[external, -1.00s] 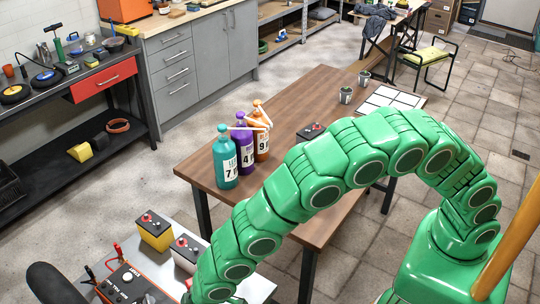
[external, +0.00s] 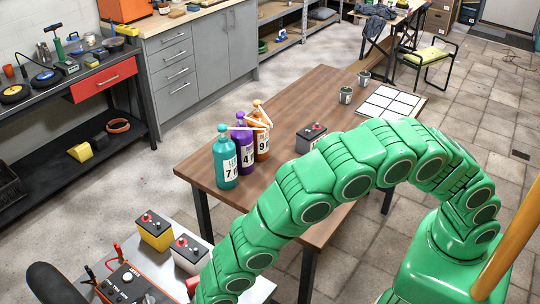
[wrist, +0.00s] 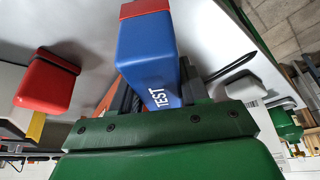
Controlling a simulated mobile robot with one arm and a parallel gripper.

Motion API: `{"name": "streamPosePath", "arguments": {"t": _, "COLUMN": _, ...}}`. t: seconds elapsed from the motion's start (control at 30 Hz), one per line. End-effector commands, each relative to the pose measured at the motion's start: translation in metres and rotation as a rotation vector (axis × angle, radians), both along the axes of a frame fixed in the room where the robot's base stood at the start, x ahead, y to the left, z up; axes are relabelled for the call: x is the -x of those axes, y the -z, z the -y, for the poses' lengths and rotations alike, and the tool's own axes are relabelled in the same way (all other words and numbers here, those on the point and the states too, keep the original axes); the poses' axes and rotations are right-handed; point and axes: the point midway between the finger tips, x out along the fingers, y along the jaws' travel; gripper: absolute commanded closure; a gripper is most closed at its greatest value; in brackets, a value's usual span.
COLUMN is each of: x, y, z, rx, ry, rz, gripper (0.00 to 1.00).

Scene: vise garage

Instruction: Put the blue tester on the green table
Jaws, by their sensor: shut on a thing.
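The blue tester (wrist: 160,62), with a red end and white "TEST" lettering, fills the top middle of the wrist view. My gripper (wrist: 158,92) is shut on it; the dark fingers show beside its lower part. In the external view my gripper is hidden behind my green arm or below the lower edge, and I cannot make out the tester there. No table with a clearly green top shows in either view.
A metal table (external: 258,290) at lower left bears a yellow battery (external: 154,232), a white battery (external: 188,256) and a charger (external: 128,284). A wooden table (external: 288,165) holds bottles (external: 227,160), a dark battery (external: 310,138) and a white grid (external: 392,103). A red block (wrist: 45,82) shows in the wrist view.

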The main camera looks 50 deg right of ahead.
Motion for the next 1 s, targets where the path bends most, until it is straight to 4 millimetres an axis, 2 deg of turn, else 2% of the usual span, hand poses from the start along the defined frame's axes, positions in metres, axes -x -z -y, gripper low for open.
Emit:
{"name": "streamPosePath", "arguments": {"t": 0.83, "x": 0.0, "y": 0.011, "z": 0.0, "rx": 0.0, "ry": 0.0, "rz": 0.0, "gripper": 0.97}}
{"name": "streamPosePath", "arguments": {"t": 0.87, "x": 0.0, "y": 0.011, "z": 0.0, "rx": -0.001, "ry": 0.0, "rz": 0.001, "gripper": 0.51}}
{"name": "streamPosePath", "arguments": {"t": 1.0, "x": 0.0, "y": 0.011, "z": 0.0, "rx": 0.0, "ry": 0.0, "rz": 0.0, "gripper": 0.29}}
